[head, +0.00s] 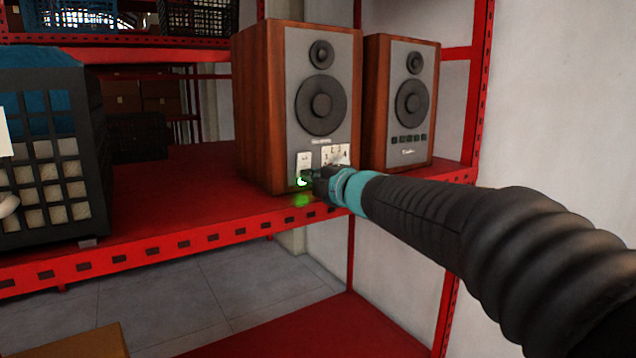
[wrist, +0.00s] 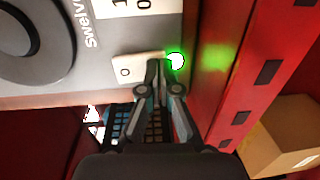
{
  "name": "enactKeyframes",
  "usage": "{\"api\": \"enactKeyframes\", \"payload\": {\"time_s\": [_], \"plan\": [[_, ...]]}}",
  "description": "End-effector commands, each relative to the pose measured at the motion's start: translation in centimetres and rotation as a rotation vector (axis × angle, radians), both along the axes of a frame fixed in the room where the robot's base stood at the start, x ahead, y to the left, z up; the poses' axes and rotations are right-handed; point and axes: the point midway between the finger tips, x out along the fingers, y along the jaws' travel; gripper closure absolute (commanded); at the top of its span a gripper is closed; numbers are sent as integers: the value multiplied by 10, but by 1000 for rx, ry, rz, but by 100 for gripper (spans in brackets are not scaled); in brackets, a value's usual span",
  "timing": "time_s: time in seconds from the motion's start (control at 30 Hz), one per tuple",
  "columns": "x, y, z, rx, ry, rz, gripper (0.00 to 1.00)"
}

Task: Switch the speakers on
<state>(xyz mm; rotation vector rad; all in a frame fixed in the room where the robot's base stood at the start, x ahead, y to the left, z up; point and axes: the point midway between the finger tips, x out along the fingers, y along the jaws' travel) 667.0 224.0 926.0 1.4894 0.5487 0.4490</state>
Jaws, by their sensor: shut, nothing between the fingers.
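Two wooden speakers with grey fronts stand on a red shelf. The left speaker (head: 297,110) has a white switch plate (head: 304,160) low on its front, and a bright green-white light (head: 302,181) glows there. The right speaker (head: 402,100) stands just behind it to the right, with a row of small dark buttons. My gripper (head: 309,176) is shut and empty, its tips at the switch plate. In the wrist view the fingertips (wrist: 161,66) are together over one end of the switch plate (wrist: 130,68), beside the lit green light (wrist: 175,61). The tips hide part of the switch.
The red shelf (head: 180,215) has a perforated front edge just below the speakers. A black crate (head: 50,150) stands on it at the left. A cardboard box (wrist: 295,135) lies lower down in the wrist view. The shelf between crate and speakers is clear.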

Motion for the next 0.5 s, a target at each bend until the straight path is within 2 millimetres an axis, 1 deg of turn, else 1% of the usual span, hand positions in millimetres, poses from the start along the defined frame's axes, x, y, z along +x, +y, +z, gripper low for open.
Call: {"api": "enactKeyframes", "payload": {"time_s": [0.13,0.27,0.37,0.5], "plan": [[-2,-3,-1,-1,1,-1,100],[-11,-14,-2,0,0,-4,100],[-21,-26,-5,0,0,-5,100],[-45,-43,-9,0,-2,-5,100]]}}
